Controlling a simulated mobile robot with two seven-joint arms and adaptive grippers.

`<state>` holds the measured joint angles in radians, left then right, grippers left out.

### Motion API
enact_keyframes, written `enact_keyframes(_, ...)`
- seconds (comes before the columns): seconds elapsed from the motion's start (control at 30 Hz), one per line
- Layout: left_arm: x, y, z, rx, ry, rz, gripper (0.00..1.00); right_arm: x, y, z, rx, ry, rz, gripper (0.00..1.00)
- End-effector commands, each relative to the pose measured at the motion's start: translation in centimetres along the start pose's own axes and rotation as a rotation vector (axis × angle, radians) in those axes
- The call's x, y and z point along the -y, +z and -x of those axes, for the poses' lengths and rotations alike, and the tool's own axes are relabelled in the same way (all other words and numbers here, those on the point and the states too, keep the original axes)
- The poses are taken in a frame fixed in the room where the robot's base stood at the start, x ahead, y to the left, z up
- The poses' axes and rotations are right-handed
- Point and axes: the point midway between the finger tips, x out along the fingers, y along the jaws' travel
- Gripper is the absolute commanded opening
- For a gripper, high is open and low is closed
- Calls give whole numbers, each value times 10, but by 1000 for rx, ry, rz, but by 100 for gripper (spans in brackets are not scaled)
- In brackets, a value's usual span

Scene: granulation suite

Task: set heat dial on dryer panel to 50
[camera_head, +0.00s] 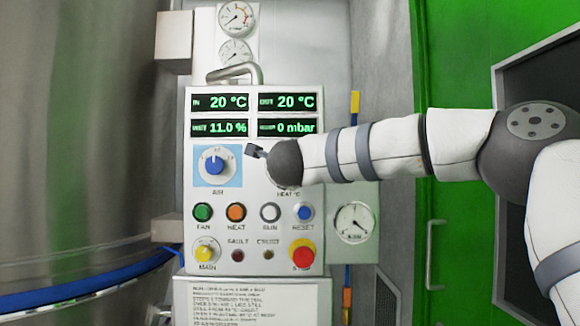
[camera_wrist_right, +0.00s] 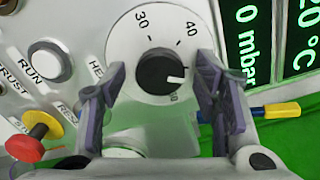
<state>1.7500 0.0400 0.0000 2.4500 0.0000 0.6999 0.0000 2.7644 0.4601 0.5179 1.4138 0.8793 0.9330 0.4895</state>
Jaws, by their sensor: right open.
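The dryer panel (camera_head: 255,235) faces me in the head view. Its heat dial is mostly hidden there behind my right wrist; part of the "HEAT °C" label (camera_head: 288,194) shows below. In the right wrist view the heat dial has a black knob (camera_wrist_right: 157,70) on a light round scale plate (camera_wrist_right: 125,42). The 30 and 40 marks are readable; a mark below the knob is too small to read surely. The knob's white pointer line points right, past the 40. My right gripper (camera_wrist_right: 165,92) is open, its fingers on either side of the knob; contact is unclear.
A blue air dial (camera_head: 215,167) sits left of my right gripper. Below are several coloured buttons and a red stop button (camera_head: 302,254), also in the right wrist view (camera_wrist_right: 24,148). A metal handle (camera_head: 235,73) projects above the displays. A steel vessel (camera_head: 80,130) stands left.

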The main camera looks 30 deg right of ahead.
Motion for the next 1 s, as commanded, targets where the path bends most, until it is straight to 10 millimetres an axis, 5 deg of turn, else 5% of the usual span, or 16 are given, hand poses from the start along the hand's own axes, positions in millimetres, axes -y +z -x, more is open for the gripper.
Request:
enact_keyframes(0.5,0,0,0,0,0,0,40,-1,0,111,2,2,-2,56)
enact_keyframes(1.0,0,0,0,0,0,0,40,0,0,118,1,0,0,56)
